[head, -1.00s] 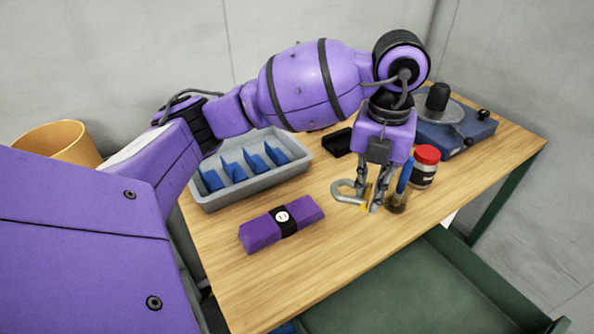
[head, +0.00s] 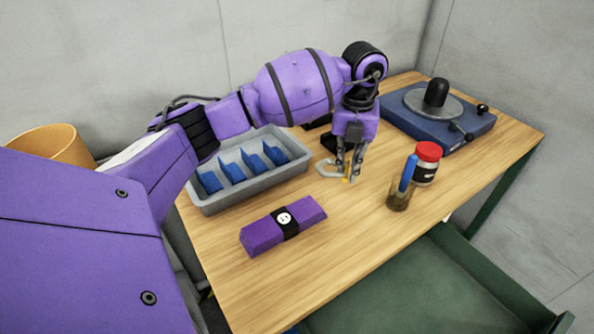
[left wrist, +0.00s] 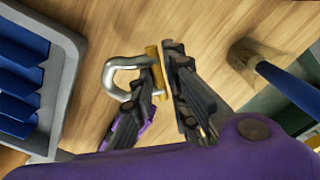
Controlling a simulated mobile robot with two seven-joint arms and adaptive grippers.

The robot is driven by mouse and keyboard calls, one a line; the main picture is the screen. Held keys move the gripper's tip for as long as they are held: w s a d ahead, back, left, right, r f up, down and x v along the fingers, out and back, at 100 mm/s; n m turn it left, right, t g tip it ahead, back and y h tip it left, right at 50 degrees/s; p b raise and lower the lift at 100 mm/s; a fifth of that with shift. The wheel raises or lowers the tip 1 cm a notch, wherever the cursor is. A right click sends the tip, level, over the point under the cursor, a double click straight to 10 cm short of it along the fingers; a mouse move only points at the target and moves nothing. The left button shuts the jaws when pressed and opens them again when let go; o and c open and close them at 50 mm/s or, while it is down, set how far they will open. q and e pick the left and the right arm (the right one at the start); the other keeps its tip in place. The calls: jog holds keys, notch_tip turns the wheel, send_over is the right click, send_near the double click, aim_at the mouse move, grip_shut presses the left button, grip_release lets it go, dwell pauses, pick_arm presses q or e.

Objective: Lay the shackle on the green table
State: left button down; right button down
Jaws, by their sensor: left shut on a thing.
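The shackle is a grey metal bow with a yellow pin. It shows at the fingertips in the head view (head: 327,170) and in the left wrist view (left wrist: 108,74). My left gripper (head: 350,179) is shut on it at the pin end, with the bow sticking out to the left. The gripper points down over the wooden table; how far the shackle is above the wood is hard to tell. The green table (head: 400,290) is at the front right, lower than the wooden one, with a raised rim and a bare top. My right gripper is not in view.
A dark box is partly hidden behind my gripper.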

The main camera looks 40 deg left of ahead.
aim_at(347, 162)
pick_arm(q)
jog(key=w+f, duration=0.1)
jog(key=a+f, duration=0.1)
jog(key=shift+w+a+f, duration=0.1)
jog(key=shift+w+f, duration=0.2)
jog(key=shift+w, duration=0.1)
notch_tip(347, 162, down, 3)
jog(key=shift+r, duration=0.1)
jog(key=c, duration=1.7)
grip_release()
notch_tip(347, 162, up, 12)
jog(key=shift+r, duration=0.1)
